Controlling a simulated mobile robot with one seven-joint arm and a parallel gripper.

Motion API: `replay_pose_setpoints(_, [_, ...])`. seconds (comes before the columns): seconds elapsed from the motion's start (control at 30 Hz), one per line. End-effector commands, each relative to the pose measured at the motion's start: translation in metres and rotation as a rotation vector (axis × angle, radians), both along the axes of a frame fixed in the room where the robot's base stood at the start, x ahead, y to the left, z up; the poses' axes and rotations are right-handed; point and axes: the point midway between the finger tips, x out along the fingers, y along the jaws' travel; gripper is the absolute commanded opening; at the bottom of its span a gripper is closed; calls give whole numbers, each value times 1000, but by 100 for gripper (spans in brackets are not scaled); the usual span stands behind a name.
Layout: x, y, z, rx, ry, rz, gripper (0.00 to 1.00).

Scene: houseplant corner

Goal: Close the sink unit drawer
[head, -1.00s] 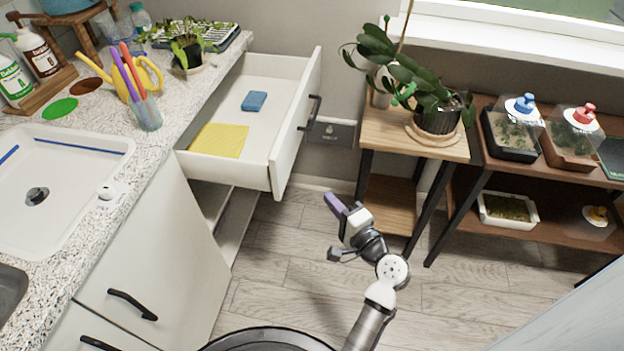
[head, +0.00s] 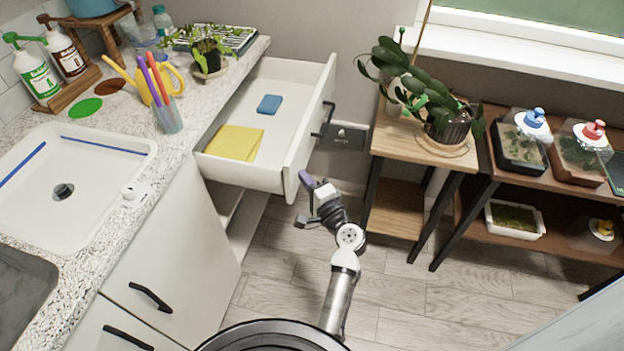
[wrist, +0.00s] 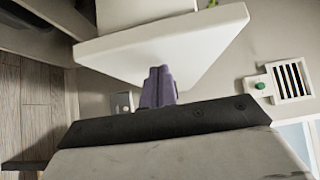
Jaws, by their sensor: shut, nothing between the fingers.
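The sink unit drawer (head: 291,157) is pulled out from the white cabinet under the counter. Its front panel faces right and carries a dark bar handle (head: 326,118). A yellow cloth (head: 234,142) and a blue sponge (head: 269,104) lie inside it. My gripper (head: 306,179) is shut and empty, at the near end of the drawer front. In the wrist view its purple fingers (wrist: 158,88) point at the white drawer panel (wrist: 165,50). I cannot tell whether the fingertips touch the panel.
A wooden plant stand (head: 410,150) with a potted orchid is right of the drawer. A brown shelf (head: 485,190) with several covered trays stands farther right. The speckled counter (head: 200,85) holds a sink and a pen cup. Wooden floor (head: 420,300) is free in front.

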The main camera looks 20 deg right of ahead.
Motion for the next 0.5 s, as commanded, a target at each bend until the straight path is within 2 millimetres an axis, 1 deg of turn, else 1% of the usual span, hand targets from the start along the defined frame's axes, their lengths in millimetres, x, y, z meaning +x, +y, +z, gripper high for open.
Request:
replay_pose_setpoints(0.33, [2, 3, 0, 0, 0, 1, 0])
replay_pose_setpoints(0.43, [6, 10, 0, -1, 0, 2, 0])
replay_pose_setpoints(0.5, [11, 19, 0, -2, 0, 5, 0])
